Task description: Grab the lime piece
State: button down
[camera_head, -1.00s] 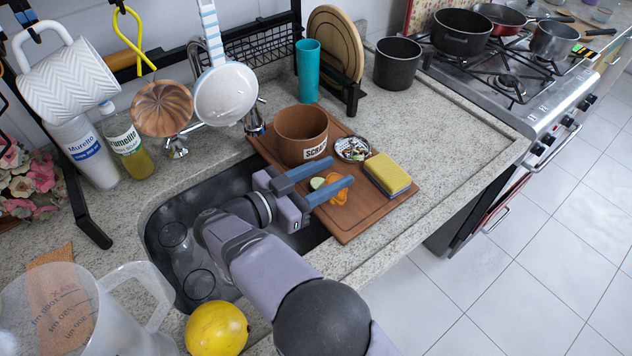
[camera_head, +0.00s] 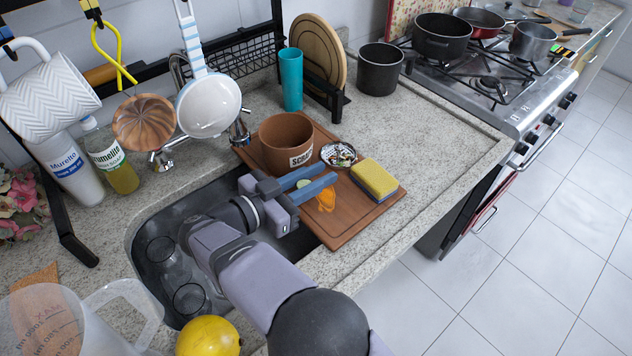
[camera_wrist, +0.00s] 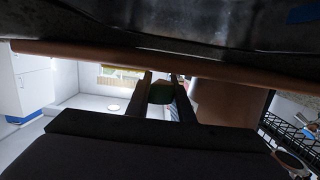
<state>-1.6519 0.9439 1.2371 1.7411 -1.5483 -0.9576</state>
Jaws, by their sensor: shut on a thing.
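The lime piece (camera_head: 300,184) is small and green and sits between the two blue fingers of my gripper (camera_head: 322,175), just over the cutting board (camera_head: 350,225). My gripper is shut on it. In the wrist view the lime piece (camera_wrist: 161,93) shows dark green between the fingertips (camera_wrist: 163,78). In the head view the fingers hide part of it. I cannot tell how far above the board it is.
Orange peel-like pieces (camera_head: 326,199) lie beside the fingers. The sink (camera_head: 150,245) lies under my arm; a lemon (camera_head: 208,338) is in front.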

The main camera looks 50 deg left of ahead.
notch_tip(320, 180, up, 8)
jog(key=shift+r, duration=0.15)
